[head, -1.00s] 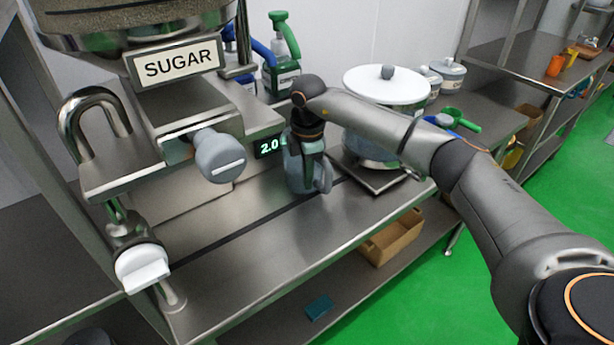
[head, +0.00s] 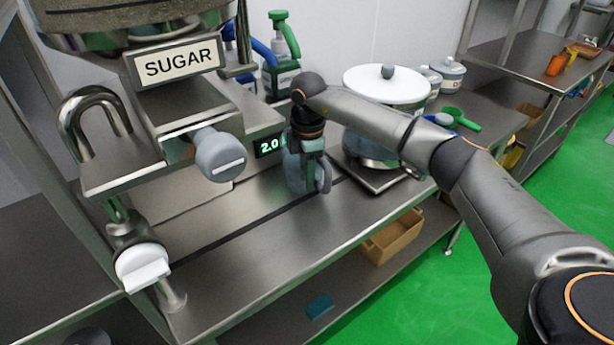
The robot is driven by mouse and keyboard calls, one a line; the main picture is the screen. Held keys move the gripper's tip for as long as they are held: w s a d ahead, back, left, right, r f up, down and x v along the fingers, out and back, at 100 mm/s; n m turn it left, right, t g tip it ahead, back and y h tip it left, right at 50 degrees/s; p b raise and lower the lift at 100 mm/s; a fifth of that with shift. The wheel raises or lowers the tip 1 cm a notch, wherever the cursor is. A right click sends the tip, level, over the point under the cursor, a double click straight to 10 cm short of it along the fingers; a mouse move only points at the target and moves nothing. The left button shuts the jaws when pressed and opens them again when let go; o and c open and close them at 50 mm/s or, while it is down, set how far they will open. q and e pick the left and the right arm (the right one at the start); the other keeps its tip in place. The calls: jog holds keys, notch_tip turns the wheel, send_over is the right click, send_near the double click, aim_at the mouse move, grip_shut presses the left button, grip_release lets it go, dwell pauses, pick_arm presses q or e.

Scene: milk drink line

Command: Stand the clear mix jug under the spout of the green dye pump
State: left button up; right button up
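The clear mix jug (head: 294,174) stands on the steel bench in the middle of the head view, beside a lit display reading 2.0. Its handle is on the right side. My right gripper (head: 310,148) points down at the top of the jug, overlapping its upper part. Whether its fingers are closed on the jug cannot be made out. The green dye pump (head: 281,60) stands behind, at the back of the bench, with its green head on top. The jug is in front of it and apart from it. My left gripper is out of view.
A blue pump (head: 262,52) stands left of the green one. The sugar hopper and its steel housing (head: 190,105) fill the left. A white-lidded pot (head: 385,82) stands right of the jug, behind my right arm. The bench front (head: 260,225) is clear.

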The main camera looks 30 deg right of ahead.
notch_tip(320, 180, up, 12)
jog(key=shift+s+f, duration=0.15)
jog(key=shift+s, duration=0.05)
